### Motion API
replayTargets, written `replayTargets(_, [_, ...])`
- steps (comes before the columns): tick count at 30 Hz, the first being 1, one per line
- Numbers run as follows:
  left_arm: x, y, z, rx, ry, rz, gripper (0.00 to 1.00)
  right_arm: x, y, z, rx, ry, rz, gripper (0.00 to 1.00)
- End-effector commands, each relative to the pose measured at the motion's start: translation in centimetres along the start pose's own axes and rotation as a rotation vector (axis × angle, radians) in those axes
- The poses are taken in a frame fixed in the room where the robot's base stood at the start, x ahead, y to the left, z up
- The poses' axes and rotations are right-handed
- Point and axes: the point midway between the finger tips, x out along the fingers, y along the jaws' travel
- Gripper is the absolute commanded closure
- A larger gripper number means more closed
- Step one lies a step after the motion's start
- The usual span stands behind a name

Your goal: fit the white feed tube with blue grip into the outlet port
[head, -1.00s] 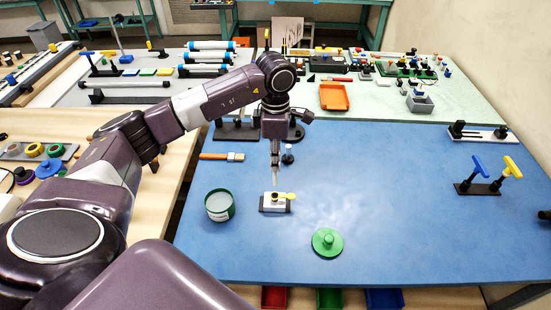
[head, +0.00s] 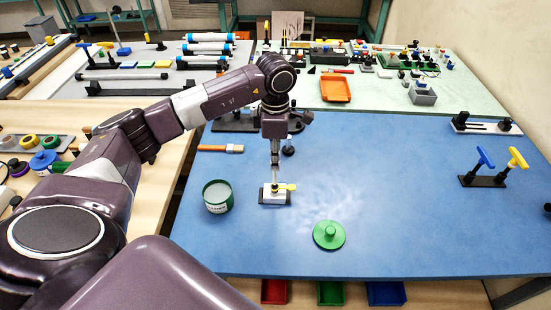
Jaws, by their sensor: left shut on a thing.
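My left gripper (head: 275,164) points straight down over a small white block (head: 271,197) with a yellow lever (head: 287,187) on the blue table. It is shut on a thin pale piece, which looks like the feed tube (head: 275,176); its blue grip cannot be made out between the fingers. The tube's lower end meets or nearly meets the top of the block, where the outlet port seems to be. Whether it is inside the port cannot be told. The tube looks about upright. My right gripper is not in view.
A green-rimmed pot (head: 217,197) stands left of the block, a green knobbed disc (head: 328,235) lies to the lower right. A brush (head: 222,148) lies behind. A stand with blue and yellow T-handles (head: 484,181) is at right. The table's middle right is clear.

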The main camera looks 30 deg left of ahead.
Motion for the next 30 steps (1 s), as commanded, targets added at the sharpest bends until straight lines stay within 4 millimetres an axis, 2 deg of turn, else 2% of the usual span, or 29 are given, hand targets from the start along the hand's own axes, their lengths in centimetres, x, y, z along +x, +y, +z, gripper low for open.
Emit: replayTargets(30, [-0.03,-0.02,0.03,0.000,-0.001,0.000,1.00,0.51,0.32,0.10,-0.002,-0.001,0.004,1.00])
